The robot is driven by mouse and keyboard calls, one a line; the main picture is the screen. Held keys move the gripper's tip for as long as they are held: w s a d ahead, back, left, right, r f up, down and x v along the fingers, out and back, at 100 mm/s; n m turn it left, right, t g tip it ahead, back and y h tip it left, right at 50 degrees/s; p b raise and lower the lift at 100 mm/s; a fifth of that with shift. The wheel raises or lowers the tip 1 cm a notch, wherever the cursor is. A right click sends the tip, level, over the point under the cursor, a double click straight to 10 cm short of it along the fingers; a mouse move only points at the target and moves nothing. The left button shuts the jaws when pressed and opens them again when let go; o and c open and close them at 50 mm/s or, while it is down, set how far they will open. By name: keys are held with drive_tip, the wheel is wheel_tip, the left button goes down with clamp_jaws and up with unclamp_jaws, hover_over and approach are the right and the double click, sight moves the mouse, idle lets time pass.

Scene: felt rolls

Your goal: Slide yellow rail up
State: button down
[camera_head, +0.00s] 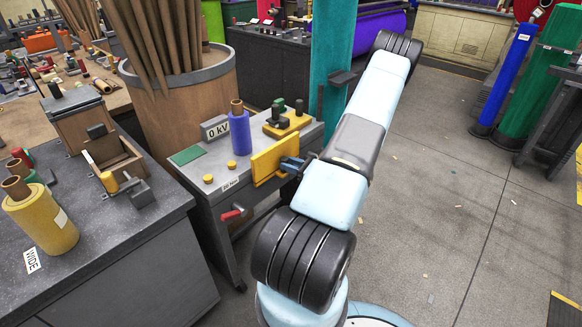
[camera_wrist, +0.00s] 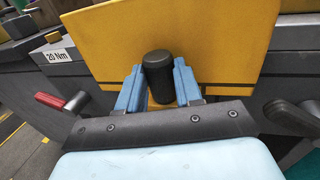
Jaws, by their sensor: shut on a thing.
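The yellow rail (camera_head: 274,160) is a flat plate on the front face of the grey workstation, standing upright at its right part. In the wrist view the yellow rail (camera_wrist: 180,38) fills the upper middle, with a black knob (camera_wrist: 159,76) sticking out of it. My gripper (camera_head: 290,164) reaches the rail from the right. In the wrist view my gripper (camera_wrist: 158,85) has its blue fingers on both sides of the black knob, shut on it. The fingers hide the knob's sides, and my gripper covers the rail's lower edge.
A red lever (camera_head: 232,214) sticks out below. A dark bench (camera_head: 110,232) stands left. Open floor (camera_head: 440,200) lies right.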

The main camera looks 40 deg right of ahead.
drive_tip(key=c, duration=0.8)
unclamp_jaws()
drive_tip(key=shift+o, duration=0.2)
drive_tip(key=v, duration=1.3)
drive_tip(key=shift+s, duration=0.4)
drive_tip(key=shift+d, duration=0.1)
